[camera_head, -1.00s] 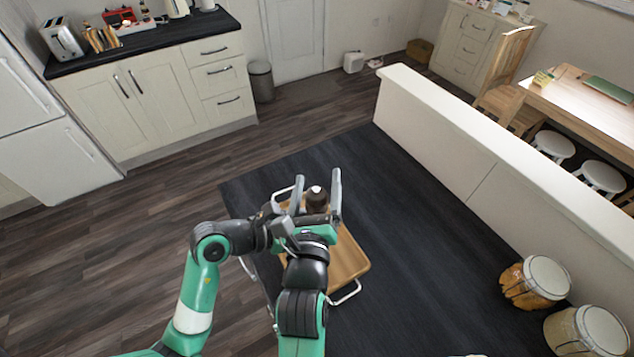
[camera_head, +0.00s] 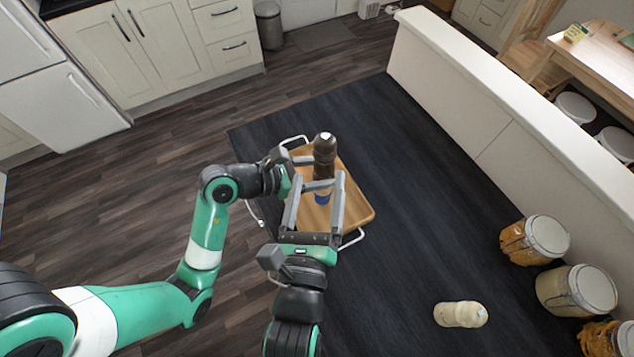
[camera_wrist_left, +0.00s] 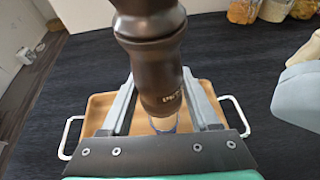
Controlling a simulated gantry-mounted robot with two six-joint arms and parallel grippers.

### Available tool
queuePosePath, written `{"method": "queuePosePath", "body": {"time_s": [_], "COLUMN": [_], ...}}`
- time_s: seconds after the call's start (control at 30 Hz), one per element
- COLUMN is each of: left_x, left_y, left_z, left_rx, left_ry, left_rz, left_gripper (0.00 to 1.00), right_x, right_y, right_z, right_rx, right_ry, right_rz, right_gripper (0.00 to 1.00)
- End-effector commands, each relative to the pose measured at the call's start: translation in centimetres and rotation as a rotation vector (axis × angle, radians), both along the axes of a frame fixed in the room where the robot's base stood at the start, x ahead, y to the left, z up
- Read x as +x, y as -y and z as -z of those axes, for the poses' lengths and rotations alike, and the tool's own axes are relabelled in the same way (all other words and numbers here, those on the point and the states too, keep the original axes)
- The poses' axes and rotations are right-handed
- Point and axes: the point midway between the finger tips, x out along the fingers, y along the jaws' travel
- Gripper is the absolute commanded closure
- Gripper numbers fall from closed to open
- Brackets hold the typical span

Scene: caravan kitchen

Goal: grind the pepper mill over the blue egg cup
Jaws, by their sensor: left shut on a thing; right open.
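The dark brown pepper mill (camera_head: 324,160) stands upright above the wooden tray (camera_head: 355,208); in the left wrist view the mill (camera_wrist_left: 158,60) fills the top middle. My left gripper (camera_head: 308,172) comes in from the left and is shut on the mill; its fingers also show in the left wrist view (camera_wrist_left: 162,100). The blue egg cup (camera_head: 323,198) is just below the mill, mostly hidden by it; a pale top shows under the mill in the left wrist view. My right gripper (camera_head: 317,180) is open, its fingers on either side of the mill and cup.
Lidded jars (camera_head: 535,240) line the right side near a white low wall (camera_head: 500,120). The counter between tray and jars is clear.

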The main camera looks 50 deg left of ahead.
Motion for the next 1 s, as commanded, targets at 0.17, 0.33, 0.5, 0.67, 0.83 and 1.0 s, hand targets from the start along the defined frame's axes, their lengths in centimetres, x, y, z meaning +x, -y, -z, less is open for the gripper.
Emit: {"method": "queuePosePath", "body": {"time_s": [0.17, 0.33, 0.5, 0.67, 0.83, 1.0], "left_x": [0.02, 0.02, 0.02, 0.02, 0.01, 0.01], "left_y": [-0.01, -0.01, -0.01, -0.01, 0.0, -0.01], "left_z": [-0.06, -0.06, -0.06, -0.06, -0.06, -0.05], "left_rx": [0.001, 0.001, 0.001, 0.001, 0.0, 0.0], "left_ry": [0.001, 0.001, 0.001, 0.001, 0.001, 0.001], "left_rz": [0.0, 0.0, 0.0, 0.0, 0.0, 0.0], "left_gripper": [0.92, 0.92, 0.92, 0.92, 0.92, 0.92], "right_x": [0.02, 0.03, 0.04, 0.06, 0.09, 0.17], "right_y": [-0.02, -0.04, -0.06, -0.08, -0.12, -0.14], "right_z": [-0.01, -0.01, -0.01, 0.03, 0.05, 0.07], "right_rx": [0.0, -0.065, -0.316, -0.656, -1.023, -1.375], "right_ry": [0.0, 0.063, 0.305, 0.634, 0.99, 1.33], "right_rz": [0.0, 0.0, 0.0, -0.001, -0.001, -0.001], "right_gripper": [0.18, 0.18, 0.18, 0.18, 0.18, 0.18]}}
